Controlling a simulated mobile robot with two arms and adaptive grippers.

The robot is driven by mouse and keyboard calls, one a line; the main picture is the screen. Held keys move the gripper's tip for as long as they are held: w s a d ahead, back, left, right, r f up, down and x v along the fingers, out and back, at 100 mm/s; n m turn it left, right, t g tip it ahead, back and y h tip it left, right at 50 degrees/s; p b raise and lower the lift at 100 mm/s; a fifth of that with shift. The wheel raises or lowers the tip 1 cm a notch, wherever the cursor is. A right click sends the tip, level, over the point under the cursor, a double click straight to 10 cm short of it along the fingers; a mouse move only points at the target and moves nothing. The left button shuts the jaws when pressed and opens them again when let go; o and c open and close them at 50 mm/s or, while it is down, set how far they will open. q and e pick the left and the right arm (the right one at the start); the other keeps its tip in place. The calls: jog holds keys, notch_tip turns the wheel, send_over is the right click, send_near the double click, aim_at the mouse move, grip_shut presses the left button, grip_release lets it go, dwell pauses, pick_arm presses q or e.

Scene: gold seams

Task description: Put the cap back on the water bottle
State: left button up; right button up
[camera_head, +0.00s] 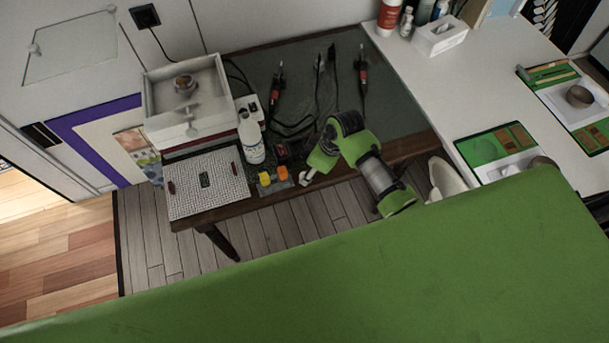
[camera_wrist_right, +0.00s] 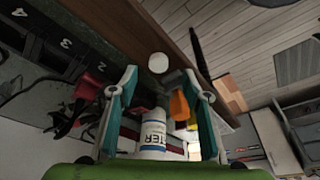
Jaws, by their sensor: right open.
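The white water bottle (camera_head: 251,138) stands upright on the dark table, right of the white box. Its labelled body also shows in the right wrist view (camera_wrist_right: 153,132), seen between my fingers. A round white disc (camera_wrist_right: 158,63), which looks like the cap, lies near the table's wooden edge beyond my fingertips. My right gripper (camera_wrist_right: 160,78) is open, with teal-padded fingers apart and nothing visibly held. In the head view, my right arm reaches over the table's front edge, right of the bottle. A small white shape at its end could be fingertip or cap. My left gripper is out of view.
Orange and yellow blocks (camera_head: 273,176) sit between bottle and right arm. A white perforated board (camera_head: 207,183) and white box (camera_head: 186,103) stand left of the bottle. Red-handled tools (camera_head: 277,88) and cables lie behind. A white desk (camera_head: 480,95) is at the right.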

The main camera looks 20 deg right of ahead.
jog(key=shift+w+p+x, duration=0.2)
jog(key=shift+p+x, duration=0.15)
jog(key=shift+x, duration=2)
jog(key=c, duration=0.7)
